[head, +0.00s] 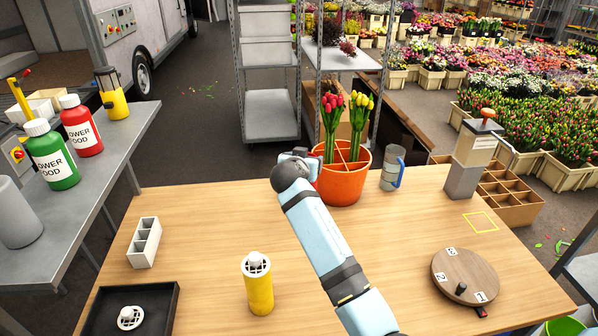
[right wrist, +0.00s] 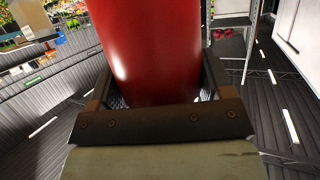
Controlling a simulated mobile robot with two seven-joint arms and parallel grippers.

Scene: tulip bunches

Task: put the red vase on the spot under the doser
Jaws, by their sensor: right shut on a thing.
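The red vase (right wrist: 150,50) fills the upper middle of the right wrist view, between the fingers of my right gripper (right wrist: 155,95), which is shut on it. In the head view my right gripper (head: 297,160) is beside the orange pot, and only a small bit of red shows past it; the rest of the vase is hidden. The doser, a grey and pale device with an orange knob (head: 474,155), stands at the table's right. A yellow square outline (head: 481,222) marks the tabletop in front of it. My left gripper is not in view.
The orange pot (head: 343,187) holds red and yellow tulips. A grey-blue mug (head: 391,168) stands right of it. A round wooden turntable (head: 466,273) is at right front. The middle right tabletop is clear.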

